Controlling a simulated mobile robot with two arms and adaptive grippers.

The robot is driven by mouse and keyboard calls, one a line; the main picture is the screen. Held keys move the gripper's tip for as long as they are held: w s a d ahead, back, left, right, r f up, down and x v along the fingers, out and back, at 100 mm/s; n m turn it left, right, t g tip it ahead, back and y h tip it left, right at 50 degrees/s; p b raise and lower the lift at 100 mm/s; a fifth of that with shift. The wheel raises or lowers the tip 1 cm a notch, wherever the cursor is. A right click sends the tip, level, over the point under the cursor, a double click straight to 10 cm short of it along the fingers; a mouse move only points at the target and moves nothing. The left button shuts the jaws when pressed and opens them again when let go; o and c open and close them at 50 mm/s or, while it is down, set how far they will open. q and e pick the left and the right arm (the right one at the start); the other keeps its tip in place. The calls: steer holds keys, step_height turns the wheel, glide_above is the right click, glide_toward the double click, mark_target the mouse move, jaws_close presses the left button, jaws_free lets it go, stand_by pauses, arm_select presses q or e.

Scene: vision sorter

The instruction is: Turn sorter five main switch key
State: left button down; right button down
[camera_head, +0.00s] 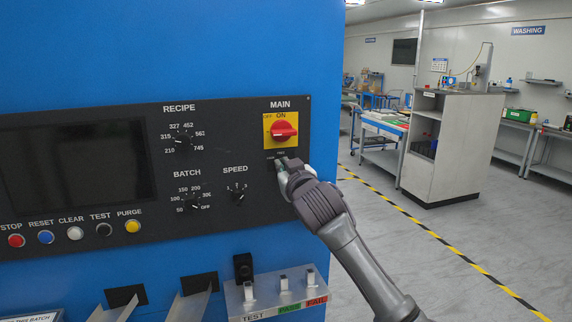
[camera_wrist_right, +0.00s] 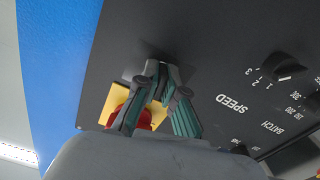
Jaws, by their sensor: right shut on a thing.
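The red main switch (camera_head: 284,130) sits on a yellow plate (camera_head: 270,141) under the MAIN label on the sorter's dark panel. The key switch is just below it, mostly hidden by my right gripper (camera_head: 283,165). In the right wrist view my right gripper (camera_wrist_right: 160,75) has its green-padded fingertips together at the panel, shut on the key, which the fingers hide. The red switch (camera_wrist_right: 142,118) shows behind the fingers there. How far the key is turned cannot be seen. My left gripper is not in view.
The RECIPE knob (camera_head: 183,139), BATCH knob (camera_head: 193,202) and SPEED knob (camera_head: 237,191) are left of my gripper on the panel. Coloured push buttons line the panel's lower left. Chutes and a PASS/FAIL shelf (camera_head: 262,297) jut out below. Open floor lies to the right.

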steer(key=n+p, duration=0.3)
steer(key=n, duration=0.1)
steer(key=shift+r+n, duration=0.15)
steer(key=shift+n, duration=0.25)
steer(key=shift+n+p, duration=0.95)
steer(key=shift+n, duration=0.65)
steer(key=shift+c, duration=1.6)
jaws_free()
steer(key=shift+f, duration=0.2)
steer(key=p+v, duration=0.2)
steer(key=v, duration=0.6)
steer(key=shift+p, duration=0.4)
